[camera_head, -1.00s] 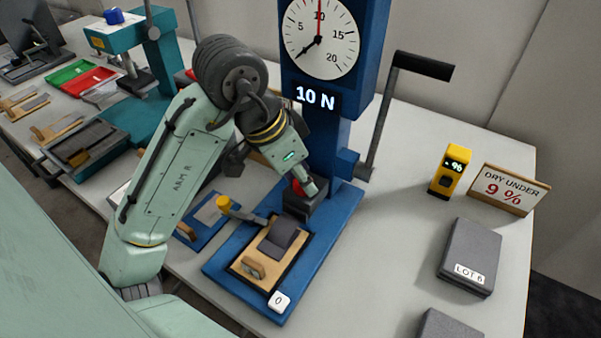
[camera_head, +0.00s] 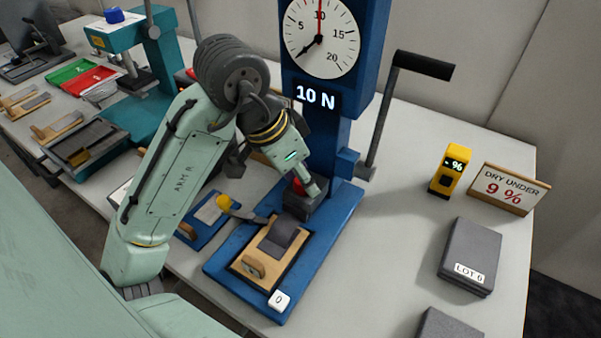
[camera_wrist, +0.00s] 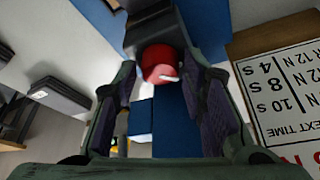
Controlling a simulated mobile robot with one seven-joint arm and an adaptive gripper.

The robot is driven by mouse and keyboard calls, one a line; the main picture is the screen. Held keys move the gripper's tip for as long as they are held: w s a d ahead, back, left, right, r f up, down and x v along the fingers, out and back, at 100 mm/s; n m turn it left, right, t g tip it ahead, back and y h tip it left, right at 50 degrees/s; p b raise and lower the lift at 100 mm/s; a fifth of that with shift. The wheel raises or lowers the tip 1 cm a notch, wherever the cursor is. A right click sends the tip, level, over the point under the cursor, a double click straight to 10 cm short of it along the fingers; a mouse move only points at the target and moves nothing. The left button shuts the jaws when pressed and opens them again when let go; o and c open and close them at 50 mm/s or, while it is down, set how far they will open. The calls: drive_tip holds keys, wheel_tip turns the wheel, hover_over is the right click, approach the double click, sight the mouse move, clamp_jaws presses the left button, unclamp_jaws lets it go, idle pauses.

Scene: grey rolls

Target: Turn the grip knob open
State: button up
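The red grip knob (camera_wrist: 160,64), with a short white mark, sits at the dark clamp block (camera_wrist: 155,28) of the blue press. In the head view, the knob (camera_head: 298,187) is partly hidden by my gripper (camera_head: 300,180), which reaches down to it. In the wrist view, the fingers of my gripper (camera_wrist: 158,80) stand apart, one on each side of the knob. Whether either pad touches it is unclear. The blue press (camera_head: 330,150) has a dial and reads 10 N. On its base a grey strip (camera_head: 284,236) lies over a wooden block.
A crank lever (camera_head: 385,120) rises right of the press. A yellow meter (camera_head: 452,170), a "DRY UNDER 9 %" sign (camera_head: 508,190) and grey LOT 6 slabs (camera_head: 470,255) stand further right. A printed board (camera_wrist: 285,85) is close to my right finger.

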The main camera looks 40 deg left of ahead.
drive_tip(key=v, duration=1.2)
drive_tip(key=shift+s, duration=0.15)
